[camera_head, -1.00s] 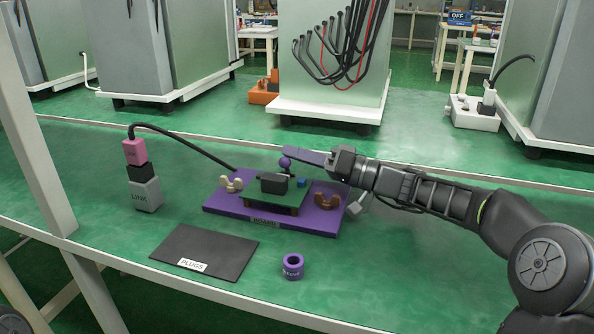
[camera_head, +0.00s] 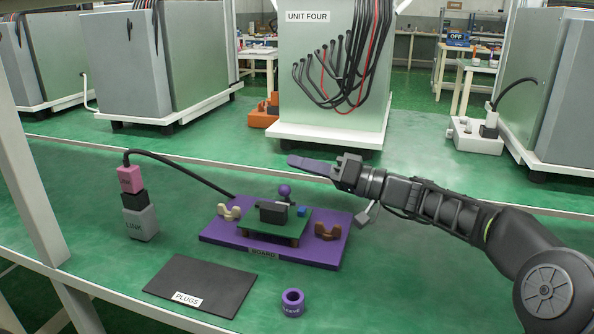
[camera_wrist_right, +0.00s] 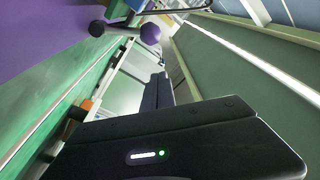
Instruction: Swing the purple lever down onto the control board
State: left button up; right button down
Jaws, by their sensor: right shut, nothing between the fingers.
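The purple lever's round knob (camera_head: 284,190) stands above the back of the purple control board (camera_head: 325,257), on a short dark stalk. In the right wrist view the knob (camera_wrist_right: 150,33) shows beside the purple board (camera_wrist_right: 35,35), joined by a bar to a dark ball (camera_wrist_right: 97,28). The lever stands raised in both views; its exact tilt is unclear. My right gripper (camera_head: 300,163) is shut and empty, its purplish fingers pointing left above and behind the knob, apart from it. In the wrist view its fingers (camera_wrist_right: 157,92) lie close together. My left gripper is not in view.
The board carries a green plate with a black block (camera_head: 272,213), a cream clip (camera_head: 229,212) and a brown clip (camera_head: 327,232). A grey LINK block with a pink plug (camera_head: 131,179) stands left. A black PLUGS mat (camera_head: 205,285) and purple ring (camera_head: 292,302) lie in front.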

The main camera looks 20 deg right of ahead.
jog(key=v, duration=0.9)
jog(key=shift+s+a+p, duration=0.1)
jog(key=shift+s+p, duration=0.1)
jog(key=shift+p, duration=0.2)
